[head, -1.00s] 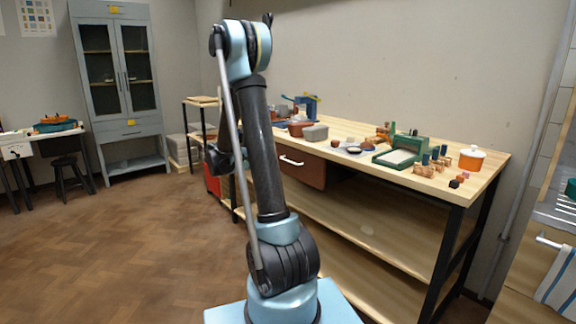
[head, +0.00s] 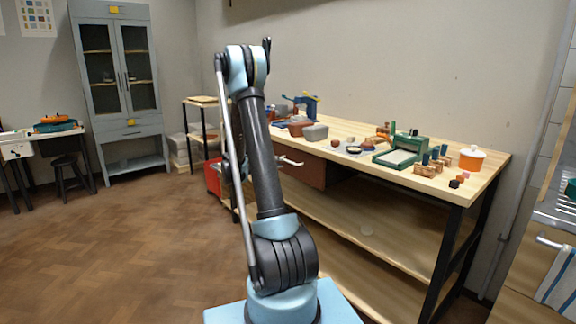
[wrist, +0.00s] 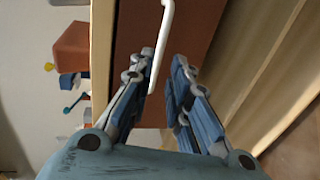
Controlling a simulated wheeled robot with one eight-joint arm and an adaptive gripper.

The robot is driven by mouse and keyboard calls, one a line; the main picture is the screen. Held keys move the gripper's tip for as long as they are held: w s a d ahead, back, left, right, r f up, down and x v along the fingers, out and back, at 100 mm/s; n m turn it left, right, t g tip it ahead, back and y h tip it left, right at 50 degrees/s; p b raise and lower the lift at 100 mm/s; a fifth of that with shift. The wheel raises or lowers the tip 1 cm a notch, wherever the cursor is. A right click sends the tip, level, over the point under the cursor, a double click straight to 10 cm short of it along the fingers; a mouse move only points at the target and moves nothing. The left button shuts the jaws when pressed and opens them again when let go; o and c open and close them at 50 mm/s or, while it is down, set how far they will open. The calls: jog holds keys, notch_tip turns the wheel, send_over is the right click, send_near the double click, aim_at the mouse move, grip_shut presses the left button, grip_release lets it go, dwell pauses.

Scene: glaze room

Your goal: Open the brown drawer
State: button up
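The brown drawer (head: 308,172) sits under the left part of the wooden workbench top and looks shut. Its white bar handle (head: 291,161) is on its front. In the wrist view the brown drawer front (wrist: 201,30) fills the upper middle and the white handle (wrist: 164,34) runs down it. My gripper (wrist: 158,72) is open, with a blue-padded finger on each side of the handle's lower end. I cannot tell whether either finger touches it. In the head view my arm hides most of my gripper.
The workbench top (head: 350,131) holds a brown box, a grey box, a green tray (head: 401,151) and an orange pot (head: 471,158). A lower shelf (head: 370,232) runs below the drawer. Open wood floor (head: 130,245) lies to the left.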

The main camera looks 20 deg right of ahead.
jog(key=x, duration=0.8)
jog(key=shift+w+d, duration=0.1)
jog(key=shift+d, duration=0.3)
grip_shut()
